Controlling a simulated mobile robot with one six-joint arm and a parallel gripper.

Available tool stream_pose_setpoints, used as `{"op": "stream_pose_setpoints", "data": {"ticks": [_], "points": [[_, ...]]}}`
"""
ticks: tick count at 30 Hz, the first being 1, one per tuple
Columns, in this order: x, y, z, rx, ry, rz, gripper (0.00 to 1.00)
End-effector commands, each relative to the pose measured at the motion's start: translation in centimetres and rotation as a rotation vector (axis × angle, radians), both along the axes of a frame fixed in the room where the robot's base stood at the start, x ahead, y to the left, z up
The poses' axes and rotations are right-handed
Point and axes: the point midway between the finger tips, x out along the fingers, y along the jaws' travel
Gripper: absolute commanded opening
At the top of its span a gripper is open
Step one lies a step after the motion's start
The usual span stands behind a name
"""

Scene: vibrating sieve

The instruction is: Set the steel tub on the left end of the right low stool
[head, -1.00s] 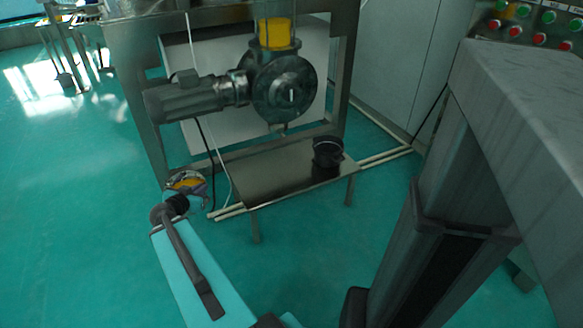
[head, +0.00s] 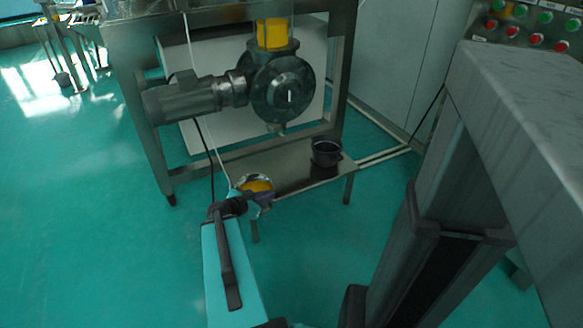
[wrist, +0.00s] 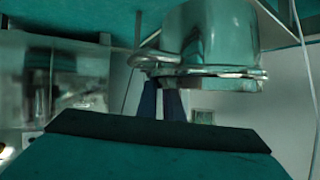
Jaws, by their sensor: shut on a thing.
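The steel tub (head: 241,181), a shiny round vessel with yellow contents, is at the left end of the low stool in the head view. My gripper (head: 258,197) is shut on its near side. In the wrist view the tub (wrist: 208,35) fills the upper middle, with my gripper's dark fingers (wrist: 161,92) at its rim. The low stool (head: 293,166) is a steel bench on thin legs; the tub and gripper hide its left front corner. I cannot tell whether the tub touches the stool top.
A dark pot (head: 326,154) stands on the stool's right end. The sieve machine's motor (head: 185,99) and round valve housing (head: 283,88) hang above and behind the stool. A cable (head: 207,160) hangs down near the tub. The middle of the stool is bare.

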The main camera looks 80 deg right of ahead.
Motion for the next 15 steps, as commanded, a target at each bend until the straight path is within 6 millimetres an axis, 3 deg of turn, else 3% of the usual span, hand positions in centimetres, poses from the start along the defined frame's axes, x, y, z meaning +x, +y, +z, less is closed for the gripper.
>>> {"op": "stream_pose_setpoints", "data": {"ticks": [15], "points": [[0.23, -0.41, -0.17, -0.004, -0.002, 0.000, 0.00]]}}
